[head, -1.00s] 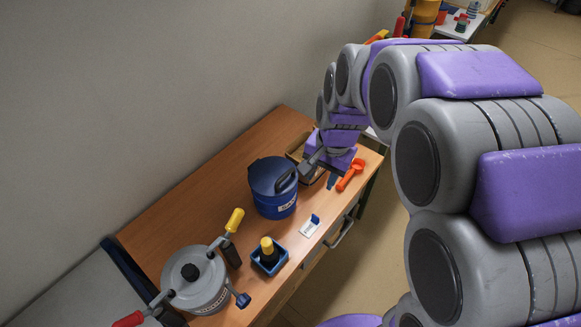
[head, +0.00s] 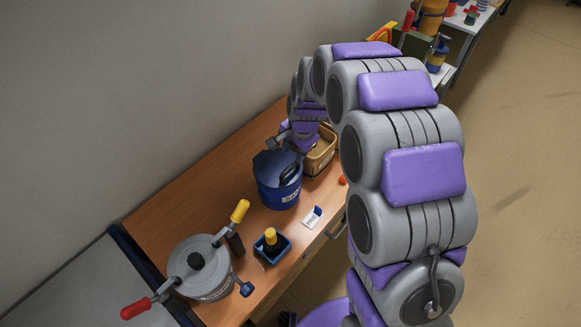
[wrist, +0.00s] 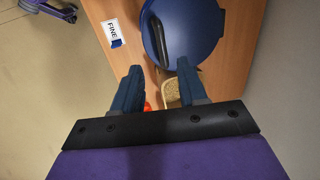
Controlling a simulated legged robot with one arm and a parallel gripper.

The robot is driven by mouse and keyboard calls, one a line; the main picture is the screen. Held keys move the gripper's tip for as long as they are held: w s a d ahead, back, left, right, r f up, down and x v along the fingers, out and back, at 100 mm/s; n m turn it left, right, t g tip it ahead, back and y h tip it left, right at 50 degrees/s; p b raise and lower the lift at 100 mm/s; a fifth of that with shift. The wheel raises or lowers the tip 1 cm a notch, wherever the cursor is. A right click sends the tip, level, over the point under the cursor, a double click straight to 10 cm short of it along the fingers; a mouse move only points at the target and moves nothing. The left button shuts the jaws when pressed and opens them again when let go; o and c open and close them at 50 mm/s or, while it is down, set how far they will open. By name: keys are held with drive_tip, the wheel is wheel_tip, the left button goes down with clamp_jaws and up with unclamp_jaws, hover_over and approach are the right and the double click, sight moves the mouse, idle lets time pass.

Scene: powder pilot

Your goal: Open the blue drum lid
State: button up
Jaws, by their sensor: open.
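A tan-filled tray (head: 322,158) sits right behind the drum. A grey lidded pot (head: 199,270) with a red-handled clamp, a blue tray (head: 272,248) with a yellow-topped tool, and a white card (head: 312,218) are in front. The wall borders the bench at left.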

hover_over(288, 170)
drive_tip(key=f, duration=0.5)
drive_tip(key=shift+s+a+f+b, duration=0.25)
drive_tip(key=shift+s+b, duration=0.05)
drive_tip(key=shift+b, duration=0.05)
drive_tip(key=shift+w+d+f, duration=0.1)
drive_tip(key=shift+d+f, duration=0.15)
drive_tip(key=shift+f, duration=0.3)
drive_tip(key=shift+w+d+f, duration=0.1)
drive_tip(key=shift+d+f, duration=0.15)
drive_tip(key=shift+f, duration=0.35)
drive_tip(key=shift+w+d+f, duration=0.1)
drive_tip(key=shift+d+f, duration=0.15)
drive_tip(key=shift+f, duration=0.3)
drive_tip(key=shift+a+f, duration=0.1)
drive_tip(key=shift+a, duration=0.75)
drive_tip(key=shift+c, duration=1.4)
drive_tip(key=shift+d, duration=0.4)
drive_tip(key=c, duration=0.3)
drive_tip(key=shift+d, duration=0.15)
drive_tip(key=shift+c, duration=0.7)
clamp_jaws()
drive_tip(key=shift+s, duration=0.1)
